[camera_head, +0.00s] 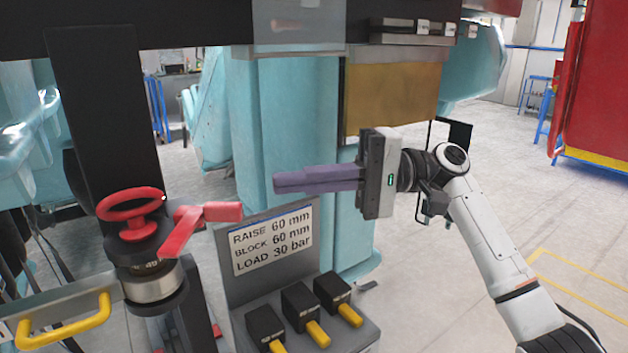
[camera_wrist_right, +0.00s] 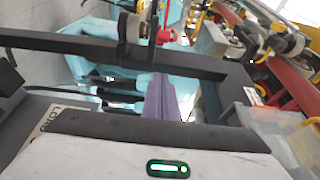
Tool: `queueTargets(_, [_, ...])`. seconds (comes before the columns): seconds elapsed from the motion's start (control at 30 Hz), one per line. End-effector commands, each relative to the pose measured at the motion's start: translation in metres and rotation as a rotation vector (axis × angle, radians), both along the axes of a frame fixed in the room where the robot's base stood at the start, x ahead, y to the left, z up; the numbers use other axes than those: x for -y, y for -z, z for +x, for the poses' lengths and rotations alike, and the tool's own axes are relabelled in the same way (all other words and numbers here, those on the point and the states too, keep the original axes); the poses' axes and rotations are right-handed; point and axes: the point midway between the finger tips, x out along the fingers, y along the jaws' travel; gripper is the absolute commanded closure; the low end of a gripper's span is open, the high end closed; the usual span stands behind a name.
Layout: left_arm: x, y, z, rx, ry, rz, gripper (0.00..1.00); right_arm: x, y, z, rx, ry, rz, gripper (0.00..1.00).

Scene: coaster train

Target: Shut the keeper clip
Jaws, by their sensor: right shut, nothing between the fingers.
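My right gripper (camera_head: 277,183) reaches in from the right in the head view, its long purple fingers shut together and empty. The tips point left, over the sign panel and short of the red lever (camera_head: 205,213). The fingers also show in the wrist view (camera_wrist_right: 165,98). I cannot pick out a keeper clip for sure. Small metal fittings (camera_head: 422,28) sit on the dark beam at the top. A red handwheel (camera_head: 130,205) stands at the left above a round gauge body (camera_head: 152,285). My left gripper is not in view.
A sign (camera_head: 272,240) reads raise 60 mm, block 60 mm, load 30 bar. Black blocks with yellow handles (camera_head: 318,334) sit below it. A yellow handle (camera_head: 63,322) is at lower left. A teal column (camera_head: 290,120) stands behind my gripper. Open floor lies right.

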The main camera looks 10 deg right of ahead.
Motion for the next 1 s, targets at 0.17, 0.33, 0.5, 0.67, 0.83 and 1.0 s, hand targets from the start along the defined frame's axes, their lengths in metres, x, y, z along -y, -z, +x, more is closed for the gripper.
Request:
queueTargets(0.17, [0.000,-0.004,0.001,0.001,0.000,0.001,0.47,-0.041,-0.001,-0.002,0.001,-0.003,0.000,1.00])
queueTargets(0.33, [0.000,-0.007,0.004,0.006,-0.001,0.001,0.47,-0.053,0.001,-0.018,0.002,0.001,-0.002,1.00])
queueTargets(0.5, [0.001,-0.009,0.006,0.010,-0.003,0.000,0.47,-0.056,0.001,-0.033,0.001,0.002,-0.002,1.00])
queueTargets(0.67, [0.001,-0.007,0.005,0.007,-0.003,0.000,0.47,-0.058,0.001,-0.040,0.000,0.002,-0.001,1.00])
queueTargets(0.83, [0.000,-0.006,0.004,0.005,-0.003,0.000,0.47,-0.058,0.001,-0.040,0.000,0.002,-0.001,1.00])
queueTargets(1.0, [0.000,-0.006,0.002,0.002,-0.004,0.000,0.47,-0.058,0.001,-0.040,0.000,0.002,-0.001,1.00])
